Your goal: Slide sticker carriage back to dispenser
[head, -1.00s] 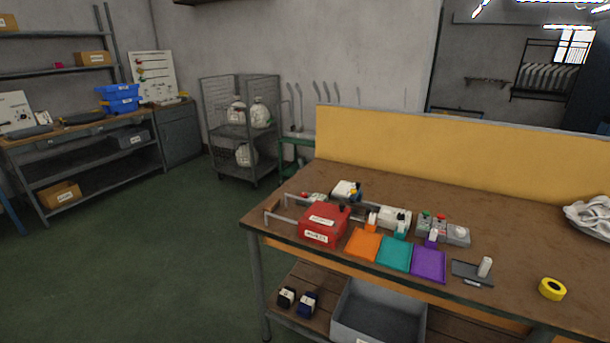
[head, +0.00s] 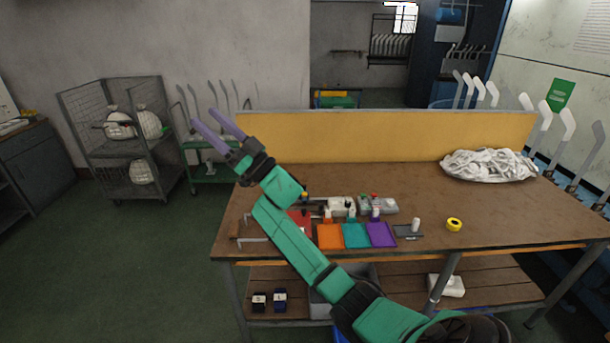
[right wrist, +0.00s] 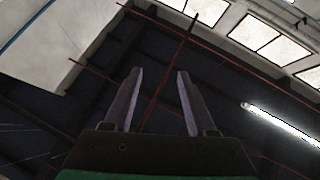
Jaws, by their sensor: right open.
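A dark flat plate (head: 404,232) with a white upright post (head: 416,225) lies near the table's front edge, right of the purple tray (head: 381,235). It may be the sticker carriage; I cannot tell for sure. A grey box with coloured buttons (head: 378,204) and a white device (head: 341,207) stand behind the trays; which is the dispenser is unclear. My right gripper (head: 203,116) is open and empty, raised high left of the table and pointing up. In the right wrist view its fingers (right wrist: 160,72) are apart against the ceiling. My left gripper is out of view.
My right arm crosses the table's left end and partly hides the red box (head: 300,217). Orange (head: 331,237) and teal (head: 356,236) trays sit beside the purple one. Yellow tape (head: 454,224) and a white cloth heap (head: 488,165) lie right. The table's right-middle is clear.

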